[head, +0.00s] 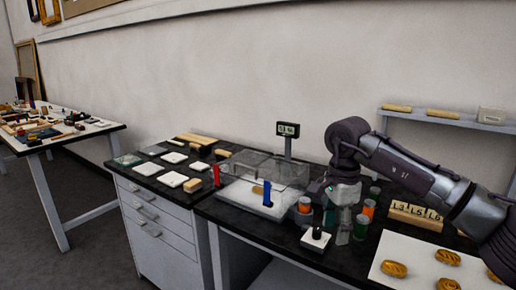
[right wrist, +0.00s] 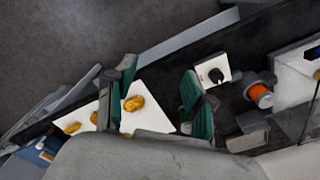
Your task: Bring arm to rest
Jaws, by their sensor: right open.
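My right gripper (head: 344,225) hangs over the dark bench top (head: 245,229), fingers pointing down, among small jars and containers. In the right wrist view its two green fingers (right wrist: 165,88) are spread apart with nothing between their tips. My right arm (head: 400,173) comes in from the right edge of the head view. My left gripper shows in neither view. Gold carved fragments (head: 394,268) lie on a white sheet (head: 425,274) to the right of the gripper; they also show in the right wrist view (right wrist: 133,103).
A clear case (head: 275,171) with a gold piece inside stands left of the gripper, with a small display (head: 288,129) behind. Orange-topped jars (head: 304,205), a white block with a black knob (head: 316,238) and a labelled rack (head: 415,215) crowd the bench. A shelf (head: 445,119) is behind.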

